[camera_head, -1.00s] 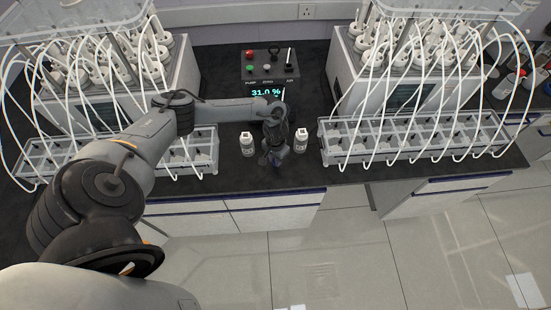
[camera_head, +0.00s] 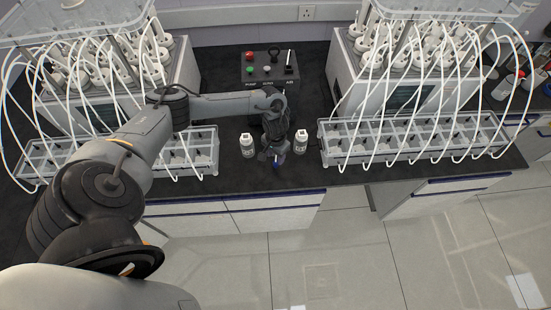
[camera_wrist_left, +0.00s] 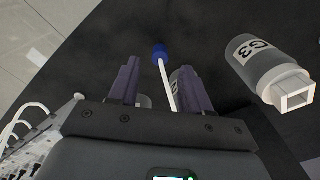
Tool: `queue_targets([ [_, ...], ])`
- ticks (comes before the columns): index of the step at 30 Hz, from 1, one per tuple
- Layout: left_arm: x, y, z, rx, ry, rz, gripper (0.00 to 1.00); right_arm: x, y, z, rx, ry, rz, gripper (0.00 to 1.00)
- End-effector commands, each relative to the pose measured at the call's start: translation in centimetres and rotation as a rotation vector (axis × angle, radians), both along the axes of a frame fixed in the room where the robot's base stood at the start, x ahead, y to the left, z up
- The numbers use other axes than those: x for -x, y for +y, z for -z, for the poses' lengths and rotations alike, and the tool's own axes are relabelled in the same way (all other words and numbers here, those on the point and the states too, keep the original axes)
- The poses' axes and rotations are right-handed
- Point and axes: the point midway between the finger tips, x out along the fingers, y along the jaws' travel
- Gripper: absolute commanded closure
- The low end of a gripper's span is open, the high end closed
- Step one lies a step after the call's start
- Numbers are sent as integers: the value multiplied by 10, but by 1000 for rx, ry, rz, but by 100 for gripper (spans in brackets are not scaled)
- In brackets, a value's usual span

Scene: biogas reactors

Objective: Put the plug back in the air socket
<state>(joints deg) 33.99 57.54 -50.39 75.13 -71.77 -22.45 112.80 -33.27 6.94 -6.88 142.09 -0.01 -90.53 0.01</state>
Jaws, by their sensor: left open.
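My left gripper (camera_head: 275,158) is above the bench front between two small white bottles. In the left wrist view its fingers (camera_wrist_left: 160,82) are open. A blue plug-like end (camera_wrist_left: 159,52) on a white stem (camera_wrist_left: 167,84) shows between and just beyond the fingertips; I cannot tell whether anything touches it. A small blue patch shows by the gripper in the head view (camera_head: 278,162). The dark control box (camera_head: 268,67) stands at the back, with its AIR position (camera_head: 290,70) at the right side. My right gripper is not seen.
The white bottles stand left (camera_head: 247,146) and right (camera_head: 301,141) of the gripper. Racks with looping white tubes stand left (camera_head: 205,160) and right (camera_head: 420,140), in front of white reactor units.

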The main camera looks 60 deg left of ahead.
Motion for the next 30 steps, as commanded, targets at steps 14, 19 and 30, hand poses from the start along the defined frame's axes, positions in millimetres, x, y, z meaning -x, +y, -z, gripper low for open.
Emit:
queue_targets([
  [14, -1, 0, -74, -1, -3, 3, 52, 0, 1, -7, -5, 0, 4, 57],
  [19, -7, -30, -68, 14, -43, 102, 52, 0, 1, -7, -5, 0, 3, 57],
  [30, -10, -277, -47, 60, -523, 661, 52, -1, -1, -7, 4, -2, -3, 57],
])
